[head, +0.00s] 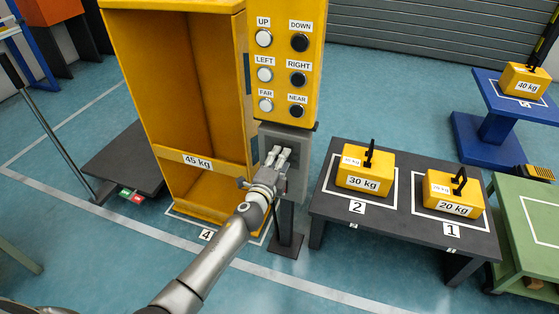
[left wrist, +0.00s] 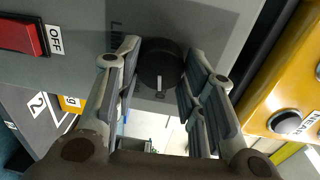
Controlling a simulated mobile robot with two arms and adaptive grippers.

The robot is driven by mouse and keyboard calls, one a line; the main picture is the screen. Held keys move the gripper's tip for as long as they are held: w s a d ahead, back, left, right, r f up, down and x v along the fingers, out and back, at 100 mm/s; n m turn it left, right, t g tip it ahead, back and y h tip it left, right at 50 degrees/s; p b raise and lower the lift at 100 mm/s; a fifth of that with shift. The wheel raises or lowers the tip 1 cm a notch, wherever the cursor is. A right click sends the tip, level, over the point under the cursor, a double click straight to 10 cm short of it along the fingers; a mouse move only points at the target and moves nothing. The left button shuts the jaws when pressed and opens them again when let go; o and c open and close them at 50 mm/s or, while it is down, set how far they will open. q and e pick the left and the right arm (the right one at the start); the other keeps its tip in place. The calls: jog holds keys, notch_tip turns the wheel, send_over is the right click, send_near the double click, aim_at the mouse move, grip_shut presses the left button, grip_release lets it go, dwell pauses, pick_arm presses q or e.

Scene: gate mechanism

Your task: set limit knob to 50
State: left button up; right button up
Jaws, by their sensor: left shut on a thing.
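The limit knob (left wrist: 160,66) is a round black knob with a white pointer line, on a grey panel (left wrist: 205,22). In the left wrist view the line points toward the picture's bottom, where a small "0" shows; other scale marks are hidden. My left gripper (left wrist: 158,75) has its two fingers on either side of the knob, shut on it. In the head view my left gripper (head: 278,156) is at the grey control box (head: 297,150) below the yellow button panel; the knob is hidden there. My right gripper is not in view.
A red switch (left wrist: 22,36) labelled OFF sits on the same panel. The yellow button panel (head: 283,60) is just above the box. A tall yellow cabinet (head: 180,100) stands left. A dark table (head: 390,215) with 30 kg and 20 kg weights stands right.

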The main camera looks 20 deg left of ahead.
pick_arm(q)
jog(key=shift+f, duration=0.1)
jog(key=o, duration=1)
jog(key=s, duration=1.2)
jog(key=shift+a+r, duration=0.25)
jog(key=shift+r, duration=0.15)
